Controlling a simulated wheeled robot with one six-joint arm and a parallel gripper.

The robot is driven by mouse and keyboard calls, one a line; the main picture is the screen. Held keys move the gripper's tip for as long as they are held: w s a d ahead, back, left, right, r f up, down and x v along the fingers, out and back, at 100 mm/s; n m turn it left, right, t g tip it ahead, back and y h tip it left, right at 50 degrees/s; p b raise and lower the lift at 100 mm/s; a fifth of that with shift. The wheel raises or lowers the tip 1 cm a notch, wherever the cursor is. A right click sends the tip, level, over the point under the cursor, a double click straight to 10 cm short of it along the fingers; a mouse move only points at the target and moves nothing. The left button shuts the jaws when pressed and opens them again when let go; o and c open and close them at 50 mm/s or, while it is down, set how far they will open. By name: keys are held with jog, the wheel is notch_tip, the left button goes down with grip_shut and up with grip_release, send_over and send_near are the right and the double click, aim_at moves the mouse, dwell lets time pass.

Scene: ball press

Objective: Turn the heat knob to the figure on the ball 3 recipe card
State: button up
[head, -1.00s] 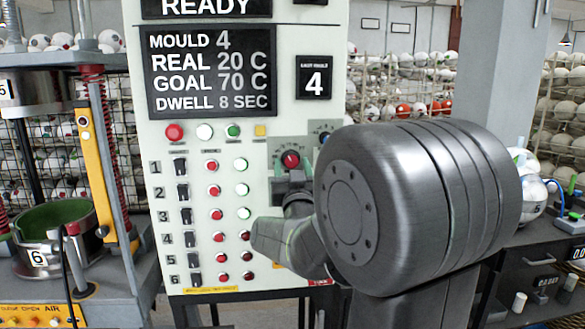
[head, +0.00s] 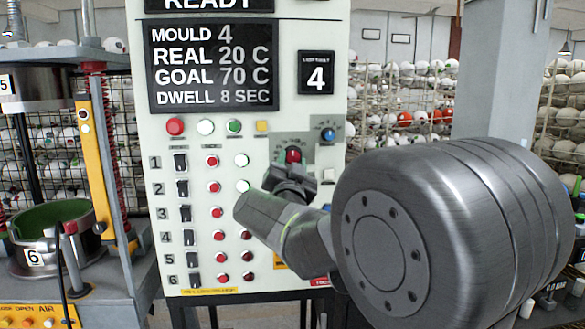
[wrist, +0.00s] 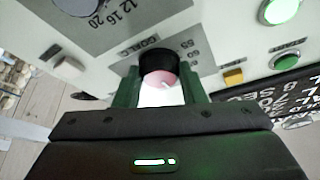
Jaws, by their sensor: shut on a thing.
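The heat knob (head: 292,155), with a red cap and black skirt, sits on a grey dial plate on the right of the white control panel (head: 320,210). In the wrist view the knob (wrist: 160,78) stands between the two green fingers of my gripper (wrist: 161,92), by a "GOAL C" label with figures beside it. My gripper is shut on the knob; the exact pointer figure cannot be read. The panel's screen (head: 212,66) reads mould 4, real 20 C, goal 70 C, dwell 8 sec. No ball 3 recipe card can be made out.
A blue-capped knob (head: 327,135) is close, up and right of the heat knob. A press (head: 50,235) marked 6 stands at the left; ball racks stand behind.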

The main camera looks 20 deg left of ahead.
jog(key=o, duration=1)
jog(key=b+v, duration=0.2)
jog(key=v, duration=1.2)
jog(key=shift+w+a, duration=0.1)
jog(key=shift+w, duration=0.05)
jog(key=p+x, duration=0.2)
jog(key=x, duration=1.2)
jog(key=shift+n, duration=0.7)
